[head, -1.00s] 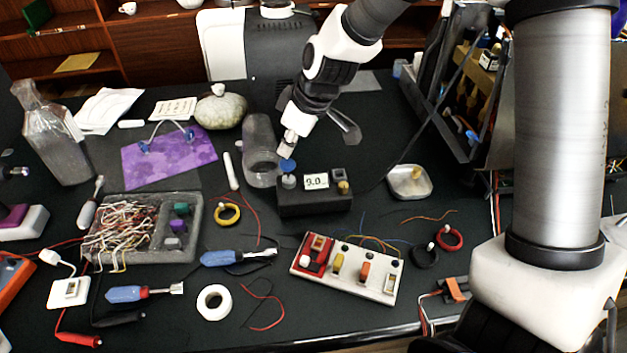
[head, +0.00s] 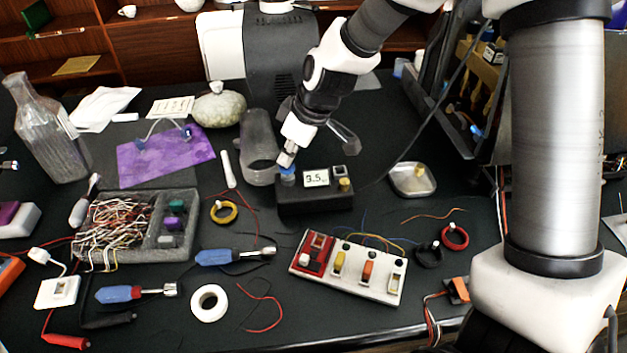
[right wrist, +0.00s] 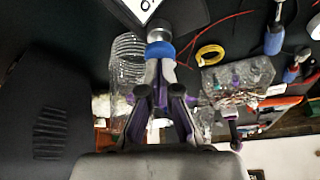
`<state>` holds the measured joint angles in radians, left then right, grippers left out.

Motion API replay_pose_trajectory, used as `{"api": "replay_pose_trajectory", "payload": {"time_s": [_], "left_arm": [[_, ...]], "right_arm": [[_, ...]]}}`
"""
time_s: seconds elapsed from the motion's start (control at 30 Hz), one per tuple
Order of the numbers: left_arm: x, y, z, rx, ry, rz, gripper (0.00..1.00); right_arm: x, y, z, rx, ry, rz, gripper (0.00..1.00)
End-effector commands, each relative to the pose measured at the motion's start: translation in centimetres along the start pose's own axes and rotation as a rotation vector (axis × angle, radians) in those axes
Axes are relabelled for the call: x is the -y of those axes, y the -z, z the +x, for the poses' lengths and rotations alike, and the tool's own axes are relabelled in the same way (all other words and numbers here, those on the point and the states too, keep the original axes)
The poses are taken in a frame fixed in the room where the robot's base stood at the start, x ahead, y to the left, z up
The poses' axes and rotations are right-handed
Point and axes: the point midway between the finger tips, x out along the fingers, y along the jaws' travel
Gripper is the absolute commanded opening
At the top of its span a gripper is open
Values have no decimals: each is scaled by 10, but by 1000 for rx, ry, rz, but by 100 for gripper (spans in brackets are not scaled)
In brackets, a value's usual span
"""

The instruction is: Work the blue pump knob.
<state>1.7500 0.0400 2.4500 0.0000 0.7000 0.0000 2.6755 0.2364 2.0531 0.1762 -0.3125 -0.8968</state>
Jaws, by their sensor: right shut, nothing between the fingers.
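The blue pump knob (head: 287,171) sits on the left end of a black box (head: 318,201), above a silver collar. The box's white display (head: 316,179) appears to read 3.5. My right gripper (head: 286,159) points down at the knob from above, its fingertips at or just over it; contact is unclear. In the right wrist view the shut fingers (right wrist: 160,75) end right at the blue knob (right wrist: 160,51), with nothing between them. My left gripper does not show.
A clear glass jar (head: 259,148) stands close left of the box, and a switch board (head: 345,270) lies in front. A metal dish (head: 412,180) is to the right. Wires, a parts tray (head: 158,254) and screwdrivers lie left and front.

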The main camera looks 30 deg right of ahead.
Motion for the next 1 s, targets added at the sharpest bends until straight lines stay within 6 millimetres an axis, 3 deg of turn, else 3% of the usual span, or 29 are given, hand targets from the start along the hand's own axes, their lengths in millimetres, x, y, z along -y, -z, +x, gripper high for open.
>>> {"api": "replay_pose_trajectory", "payload": {"time_s": [0.23, 0.8, 1.0], "left_arm": [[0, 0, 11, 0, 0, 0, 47], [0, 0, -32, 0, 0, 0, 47], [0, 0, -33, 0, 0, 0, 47]], "right_arm": [[1, -6, 12, 3, 2, 1, 0], [0, 14, -34, 2, 2, 0, 0], [0, 15, -36, 2, 1, 0, 0]]}}
